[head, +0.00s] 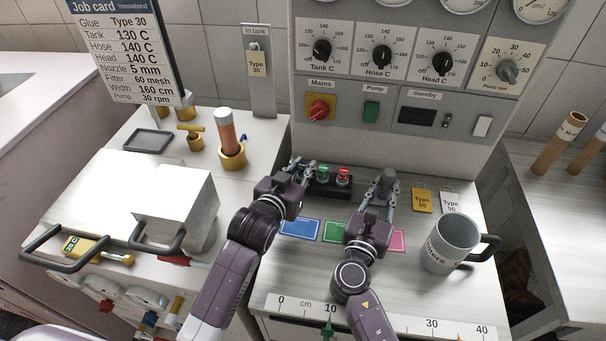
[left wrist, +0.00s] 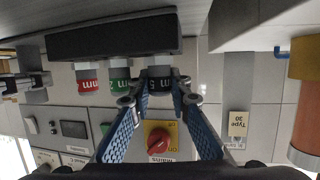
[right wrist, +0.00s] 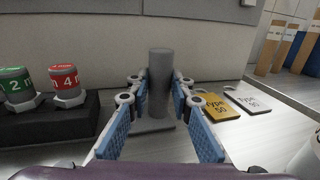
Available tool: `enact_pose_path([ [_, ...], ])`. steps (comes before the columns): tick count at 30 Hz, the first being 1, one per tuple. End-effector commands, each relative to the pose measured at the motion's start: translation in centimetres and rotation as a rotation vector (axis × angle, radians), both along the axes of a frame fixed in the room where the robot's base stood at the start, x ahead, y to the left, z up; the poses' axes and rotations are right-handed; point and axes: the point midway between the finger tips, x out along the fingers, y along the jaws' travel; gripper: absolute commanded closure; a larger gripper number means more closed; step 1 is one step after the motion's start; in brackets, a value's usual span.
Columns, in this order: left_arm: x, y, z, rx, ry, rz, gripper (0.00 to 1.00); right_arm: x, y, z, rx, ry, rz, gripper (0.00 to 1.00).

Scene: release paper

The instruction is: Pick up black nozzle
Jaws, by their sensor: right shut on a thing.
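The black nozzle (left wrist: 160,87), marked "5 m" in part, sits in the dark rack (left wrist: 110,38) beside a green and a red nozzle. It is hard to see behind my gripper in the head view. My left gripper (head: 299,168) has its fingers on either side of the black nozzle, and it also shows in the left wrist view (left wrist: 160,92). Its jaws look open, with little room around the nozzle. My right gripper (head: 378,193) is shut on an upright grey cylinder (right wrist: 161,80) that stands on a flat base.
The green nozzle (right wrist: 15,88) and red nozzle (right wrist: 66,84) stand close to the black one. Yellow tag (head: 423,199) and white tag (head: 450,201) lie right of the cylinder. A mug (head: 450,245) stands near the right front. Coloured cards, including a blue one (head: 300,228), lie in front.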

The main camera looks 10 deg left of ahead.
Motion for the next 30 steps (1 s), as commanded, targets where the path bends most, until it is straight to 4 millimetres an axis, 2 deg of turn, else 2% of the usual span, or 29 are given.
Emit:
enact_pose_path([
  [2,0.0,0.0,0.0,0.0,0.0,0.0,1.0,0.0,0.0,0.0,0.0,0.001,0.0,1.0],
  [11,0.0,0.0,0.1,0.001,-0.002,0.0,1.0,0.0,0.0,-0.1,0.0,0.001,0.0,1.0],
  [14,0.1,0.0,0.9,0.0,-0.005,0.0,1.0,0.0,0.0,0.0,0.0,0.001,0.0,1.0],
  [30,0.1,0.0,10.7,-0.001,-0.008,0.0,1.0,0.0,0.0,-0.1,0.0,0.001,0.0,1.0],
])
